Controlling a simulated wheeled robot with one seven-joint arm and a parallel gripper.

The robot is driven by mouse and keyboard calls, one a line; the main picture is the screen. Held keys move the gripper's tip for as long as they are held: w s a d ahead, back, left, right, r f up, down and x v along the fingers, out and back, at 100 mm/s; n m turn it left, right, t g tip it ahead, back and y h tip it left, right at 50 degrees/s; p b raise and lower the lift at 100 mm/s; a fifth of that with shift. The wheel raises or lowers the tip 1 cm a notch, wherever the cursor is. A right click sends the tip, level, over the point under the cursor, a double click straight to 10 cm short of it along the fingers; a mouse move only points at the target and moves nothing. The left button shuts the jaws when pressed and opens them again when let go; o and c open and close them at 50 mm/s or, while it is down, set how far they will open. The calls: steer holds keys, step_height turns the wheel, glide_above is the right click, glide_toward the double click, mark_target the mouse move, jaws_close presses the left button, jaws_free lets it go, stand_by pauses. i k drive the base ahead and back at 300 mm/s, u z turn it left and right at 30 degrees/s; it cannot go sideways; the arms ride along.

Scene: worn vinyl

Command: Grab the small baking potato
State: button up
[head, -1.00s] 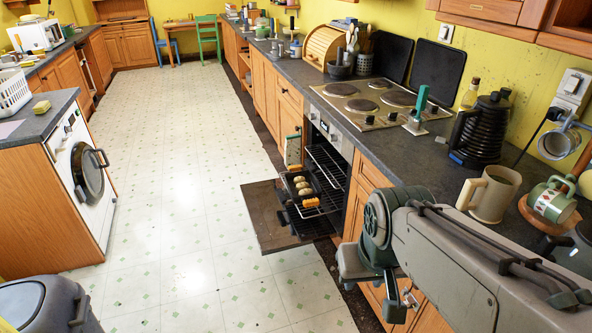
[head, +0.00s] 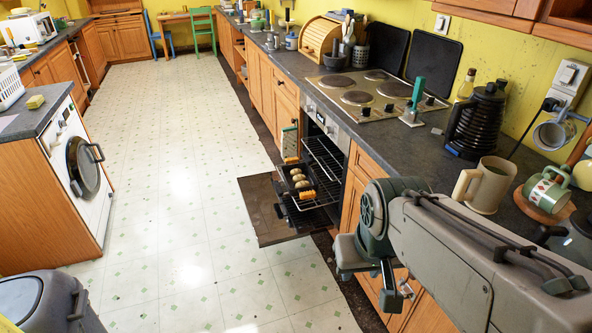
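A few small pale potatoes (head: 299,179) lie in a row in a dark baking tray (head: 312,187) at the open oven (head: 326,165). They are too small in view to compare their sizes well. The oven door (head: 262,222) is folded down and the tray sits out near the front of the wire racks. My gripper (head: 392,298) hangs below my wrist at the lower right, in front of the cabinets. It is nearer to me than the oven and well apart from the potatoes. Its fingers are small and partly hidden, so I cannot tell their opening.
The counter (head: 420,150) runs along the right, with a hob (head: 372,97), a black kettle (head: 476,122) and a mug (head: 488,184). A washing machine (head: 85,165) and a grey bin (head: 48,303) stand at the left. The floor (head: 180,220) between is clear.

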mark_target(294, 172)
steer(key=u, duration=0.85)
steer(key=i, duration=6.3)
steer(key=z, duration=1.5)
